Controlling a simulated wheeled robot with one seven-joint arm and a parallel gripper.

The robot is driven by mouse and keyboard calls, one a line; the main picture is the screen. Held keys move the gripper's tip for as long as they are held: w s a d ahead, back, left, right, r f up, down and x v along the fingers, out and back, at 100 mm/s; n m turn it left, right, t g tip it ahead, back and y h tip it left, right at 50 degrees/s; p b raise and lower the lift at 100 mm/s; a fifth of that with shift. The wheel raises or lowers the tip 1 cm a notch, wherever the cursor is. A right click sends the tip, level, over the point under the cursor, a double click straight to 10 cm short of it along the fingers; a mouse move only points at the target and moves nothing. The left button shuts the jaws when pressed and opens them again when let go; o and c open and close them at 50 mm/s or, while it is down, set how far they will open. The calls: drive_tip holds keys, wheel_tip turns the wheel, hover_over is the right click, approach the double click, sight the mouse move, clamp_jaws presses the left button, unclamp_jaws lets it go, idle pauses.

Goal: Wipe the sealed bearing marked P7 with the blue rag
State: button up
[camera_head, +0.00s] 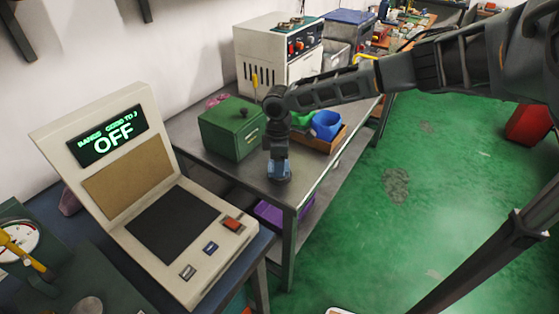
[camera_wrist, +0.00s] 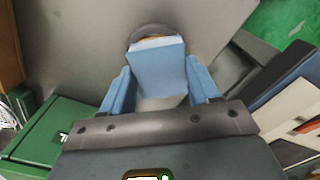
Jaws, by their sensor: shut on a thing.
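My gripper (camera_head: 278,160) points down over the front part of the grey metal table. In the wrist view my gripper (camera_wrist: 160,88) is shut on the blue rag (camera_wrist: 158,68), which shows as a folded blue block between its blue fingers. A round dark-rimmed bearing (camera_wrist: 133,37) with a bit of orange lies just beyond and partly under the rag. I cannot read any P7 mark on it.
A green box (camera_head: 228,130) stands left of my gripper. A cream console (camera_head: 185,235) reading OFF stands at the front left. The bare tabletop (camera_head: 225,172) is free between console and gripper.

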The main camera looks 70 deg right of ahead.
drive_tip(key=shift+a, duration=0.5)
drive_tip(key=shift+d, duration=0.1)
drive_tip(key=shift+s+d, duration=0.2)
drive_tip(key=shift+d, duration=0.55)
drive_tip(key=shift+s+d, duration=0.2)
drive_tip(key=shift+d, duration=0.5)
drive_tip(key=shift+w+a+f, duration=0.1)
drive_tip(key=shift+a, duration=0.1)
drive_tip(key=shift+w+a+f, duration=0.1)
drive_tip(key=shift+w+a, duration=0.2)
drive_tip(key=shift+a, duration=0.35)
drive_tip(key=shift+w+a, duration=0.3)
drive_tip(key=shift+a, duration=0.35)
drive_tip(key=shift+s+d, duration=0.2)
drive_tip(key=shift+d, duration=0.55)
drive_tip(key=shift+s+d, duration=0.2)
drive_tip(key=shift+d, duration=0.55)
